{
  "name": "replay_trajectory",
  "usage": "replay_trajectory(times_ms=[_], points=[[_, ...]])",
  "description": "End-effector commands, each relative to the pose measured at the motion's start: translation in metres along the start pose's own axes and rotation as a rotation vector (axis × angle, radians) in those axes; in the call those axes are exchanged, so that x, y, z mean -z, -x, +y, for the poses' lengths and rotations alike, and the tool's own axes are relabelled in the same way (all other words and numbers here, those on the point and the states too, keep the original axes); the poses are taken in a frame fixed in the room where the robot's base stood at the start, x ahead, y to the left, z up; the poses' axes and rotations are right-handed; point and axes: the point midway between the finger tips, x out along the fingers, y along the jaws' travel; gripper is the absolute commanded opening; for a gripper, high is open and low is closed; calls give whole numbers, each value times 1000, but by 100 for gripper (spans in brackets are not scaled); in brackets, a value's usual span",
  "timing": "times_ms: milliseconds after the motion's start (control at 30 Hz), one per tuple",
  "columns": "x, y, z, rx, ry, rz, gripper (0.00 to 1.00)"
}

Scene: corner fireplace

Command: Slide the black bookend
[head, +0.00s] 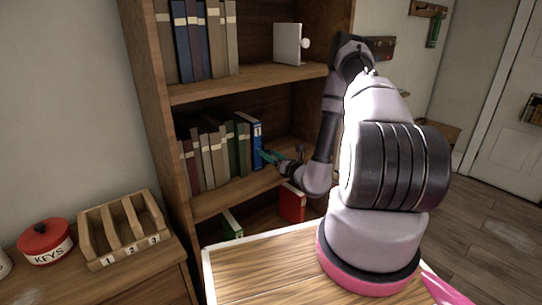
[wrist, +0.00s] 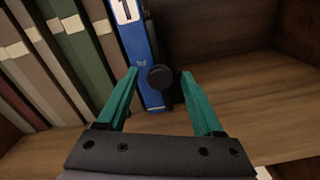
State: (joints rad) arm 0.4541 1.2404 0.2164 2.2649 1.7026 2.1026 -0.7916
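The black bookend shows in the wrist view as a round black knob (wrist: 160,77) on a dark upright plate, against the right side of a blue book (wrist: 137,45) marked 1. My gripper (wrist: 159,73) is open, with one teal finger on each side of the knob. I cannot tell whether either finger touches it. In the head view my gripper (head: 266,157) reaches into the middle shelf at the blue book (head: 256,143). The bookend cannot be made out clearly there.
Several green, brown and grey books (head: 212,155) stand left of the blue book. The middle shelf (wrist: 240,85) is bare to the right. A white bookend (head: 288,44) stands on the shelf above, and a red book (head: 292,203) on the shelf below.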

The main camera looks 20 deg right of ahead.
Motion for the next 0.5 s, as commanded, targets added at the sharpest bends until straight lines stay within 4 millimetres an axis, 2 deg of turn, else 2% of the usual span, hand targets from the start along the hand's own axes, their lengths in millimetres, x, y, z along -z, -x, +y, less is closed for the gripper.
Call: replay_trajectory(times_ms=[267, 367, 500], points=[[0, 5, -1, 2, -1, -1, 68], [0, 18, -2, 4, -3, 0, 68], [0, 47, -2, 6, -5, 1, 68]])
